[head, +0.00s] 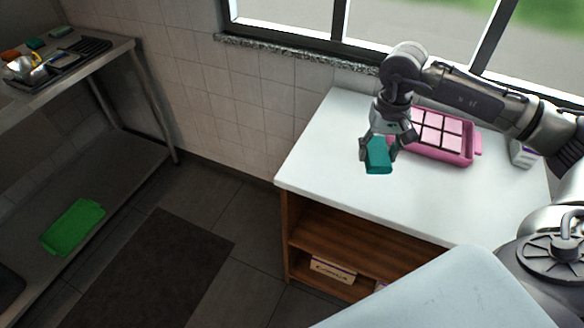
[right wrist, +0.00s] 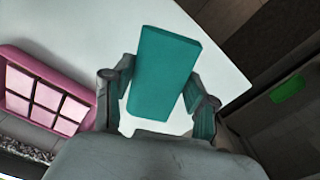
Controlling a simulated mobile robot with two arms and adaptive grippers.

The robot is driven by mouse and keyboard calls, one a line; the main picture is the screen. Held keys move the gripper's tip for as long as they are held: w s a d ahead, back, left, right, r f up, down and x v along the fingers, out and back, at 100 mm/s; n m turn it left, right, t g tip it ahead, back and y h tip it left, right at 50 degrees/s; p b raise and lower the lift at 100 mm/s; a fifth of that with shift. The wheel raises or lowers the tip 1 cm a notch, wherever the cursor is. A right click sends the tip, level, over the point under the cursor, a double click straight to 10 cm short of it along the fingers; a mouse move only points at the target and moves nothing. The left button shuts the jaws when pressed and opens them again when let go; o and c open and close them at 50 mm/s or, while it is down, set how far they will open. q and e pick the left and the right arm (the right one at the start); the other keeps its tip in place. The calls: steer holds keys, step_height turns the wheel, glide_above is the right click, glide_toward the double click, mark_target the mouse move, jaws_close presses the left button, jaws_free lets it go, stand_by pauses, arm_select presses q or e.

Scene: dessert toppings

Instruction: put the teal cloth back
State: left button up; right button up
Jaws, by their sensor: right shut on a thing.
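The teal cloth (head: 377,160) is a folded block held between the fingers of my right gripper (head: 379,146), above the white counter (head: 322,157). In the right wrist view the teal cloth (right wrist: 163,74) sits between both fingers of my right gripper (right wrist: 165,97), which is shut on it. Bare counter shows around it in that view. I cannot tell its exact height above the counter. My left gripper is not in view.
A pink compartment tray (head: 447,158) stands on the counter right of the cloth. A white box (head: 523,153) is farther right. At left, a metal table holds a dark tray (head: 66,66) and small items; a green tray (head: 72,227) lies on its lower shelf.

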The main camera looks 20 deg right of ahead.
steer(key=w+a+f+p, duration=0.2)
steer(key=w+a+f, duration=0.1)
steer(key=w, duration=0.1)
steer(key=p, duration=0.1)
glide_above(327, 174)
step_height(327, 174, down, 4)
steer(key=shift+r, duration=0.25)
steer(key=shift+w+f, duration=0.1)
steer(key=shift+f, duration=0.05)
step_height(327, 174, down, 3)
steer(key=shift+f+p, duration=0.1)
steer(key=shift+p, duration=0.75)
steer(key=shift+f, duration=0.35)
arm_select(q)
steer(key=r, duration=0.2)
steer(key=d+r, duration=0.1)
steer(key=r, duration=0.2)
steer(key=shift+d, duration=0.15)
arm_select(e)
steer(key=shift+f, duration=0.1)
